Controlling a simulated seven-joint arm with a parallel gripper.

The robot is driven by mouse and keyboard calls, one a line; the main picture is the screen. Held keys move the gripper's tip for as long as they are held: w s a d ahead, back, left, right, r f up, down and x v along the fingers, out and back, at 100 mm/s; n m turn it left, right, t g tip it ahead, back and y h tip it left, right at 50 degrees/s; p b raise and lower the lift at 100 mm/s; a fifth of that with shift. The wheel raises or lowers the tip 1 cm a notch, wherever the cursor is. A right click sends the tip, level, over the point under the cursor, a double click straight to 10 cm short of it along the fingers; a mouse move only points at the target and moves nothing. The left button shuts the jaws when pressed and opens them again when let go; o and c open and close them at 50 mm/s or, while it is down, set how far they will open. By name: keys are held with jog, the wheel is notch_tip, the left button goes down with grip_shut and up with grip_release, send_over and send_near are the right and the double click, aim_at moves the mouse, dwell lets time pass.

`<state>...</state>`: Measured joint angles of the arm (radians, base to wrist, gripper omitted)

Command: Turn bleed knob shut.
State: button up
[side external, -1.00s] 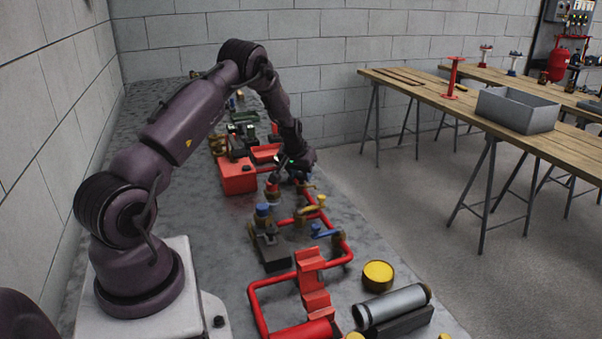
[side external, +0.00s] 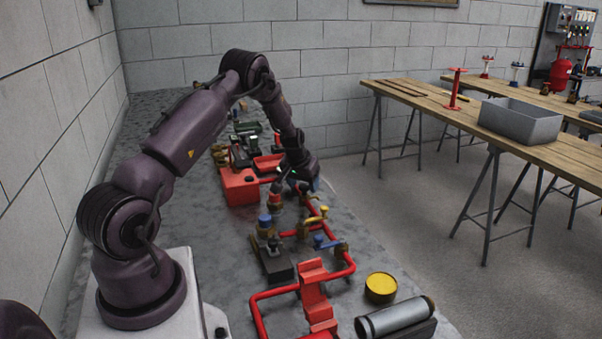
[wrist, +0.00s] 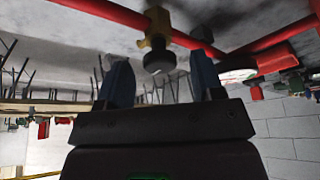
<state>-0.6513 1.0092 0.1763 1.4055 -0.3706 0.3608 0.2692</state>
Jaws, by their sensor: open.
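The black bleed knob (wrist: 160,61), on a brass fitting (wrist: 158,22) on a red pipe, is in the upper middle of the wrist view. My gripper (wrist: 162,75) is open, with one blue finger to each side of the knob in the picture. The knob appears in line with the gap; I cannot tell how deep it sits between the fingers, and no contact shows. In the side view my gripper (side external: 307,184) is low over the far part of the red pipework, and I cannot make out the knob there.
Nearer along the bench stand a yellow-handled valve (side external: 312,218), a blue-handled valve (side external: 326,242) and a blue-topped fitting (side external: 265,226). A red box (side external: 240,186) is left of my gripper. A yellow-topped can (side external: 381,287) and grey cylinder (side external: 394,317) are near the front.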

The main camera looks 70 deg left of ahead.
jog(key=v, duration=1.2)
jog(key=shift+r, duration=0.25)
jog(key=shift+d, duration=0.15)
jog(key=s+d+r+m+h, duration=0.1)
jog(key=s+d+r+m, duration=0.2)
jog(key=d, duration=0.8)
jog(key=s+d+r+m+t+h, duration=0.1)
jog(key=s+d+r+m, duration=0.2)
jog(key=s+d+r, duration=0.5)
jog(key=s+d+r+m+t+h, duration=0.1)
jog(key=s+d+r, duration=0.4)
jog(key=d, duration=1.1)
jog(key=shift+s+r+m, duration=0.4)
jog(key=shift+s+m, duration=0.1)
jog(key=shift+m, duration=0.4)
